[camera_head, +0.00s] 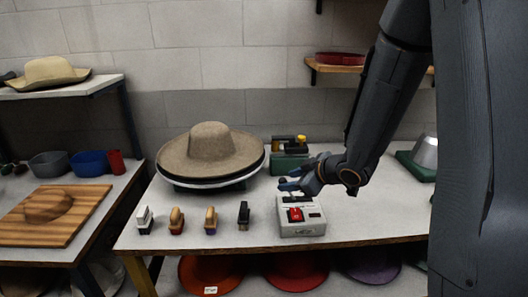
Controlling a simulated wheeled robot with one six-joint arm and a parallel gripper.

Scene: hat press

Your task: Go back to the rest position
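My gripper (290,178) hangs at the end of my dark arm, which comes in from the upper right. It is above the back part of a light grey control box (301,228) with a red switch (296,214). I cannot tell whether a fingertip touches anything behind the box. A brown felt hat (209,152) sits on the press on the table, left of my gripper.
The worktable (350,222) holds several small brushes (177,221) in a row left of the box. A green device with a yellow part (289,148) stands behind my gripper. A metal form (425,152) stands at right. A wall shelf (335,69) hangs above.

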